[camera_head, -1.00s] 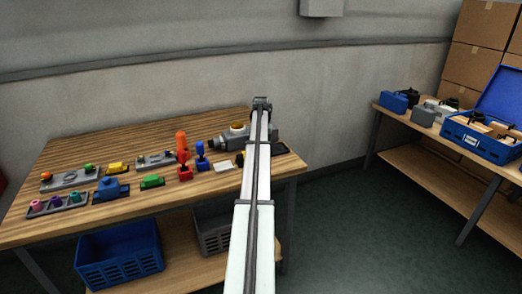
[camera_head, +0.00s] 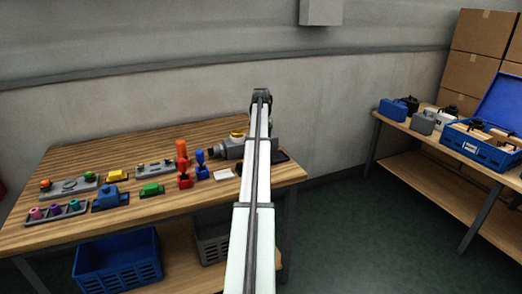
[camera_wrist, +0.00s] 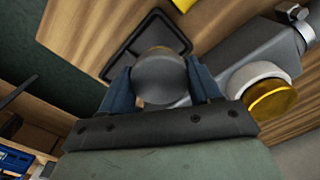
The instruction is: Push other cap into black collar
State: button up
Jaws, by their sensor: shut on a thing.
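In the wrist view my gripper (camera_wrist: 160,92) is shut on a dark grey round cap (camera_wrist: 160,72), held between its two blue fingers. Beside it to the right lies the grey scrubber tank (camera_wrist: 235,52), with a yellow cap (camera_wrist: 272,100) seated in a white collar (camera_wrist: 250,78). In the head view the tank (camera_head: 228,148) and yellow cap (camera_head: 237,134) show just left of my arm, which hides part of the tank. I cannot make out the black collar; the held cap and fingers may cover it. My fingertips are hidden in the head view.
A black tray (camera_wrist: 118,62) lies on the bench by the tank. Red and blue upright parts (camera_head: 184,172), a white card (camera_head: 223,174) and several small coloured parts stand to the left. A blue crate (camera_head: 118,262) is on the lower shelf. Another table with boxes is at right.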

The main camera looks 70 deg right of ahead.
notch_tip(320, 180, up, 2)
jog(key=shift+r, duration=0.15)
jog(key=d+r, duration=0.1)
jog(key=w+d+r, duration=0.1)
jog(key=r, duration=0.1)
jog(key=shift+d, duration=0.15)
jog(key=w+d+r, duration=0.4)
jog(key=d+r, duration=0.1)
jog(key=d, duration=0.5)
jog(key=shift+s+a+f, duration=0.1)
jog(key=shift+a+f, duration=0.05)
jog(key=shift+f, duration=1.35)
jog(key=shift+a+f, duration=0.15)
jog(key=shift+f, duration=1.35)
jog(key=shift+f, duration=1.55)
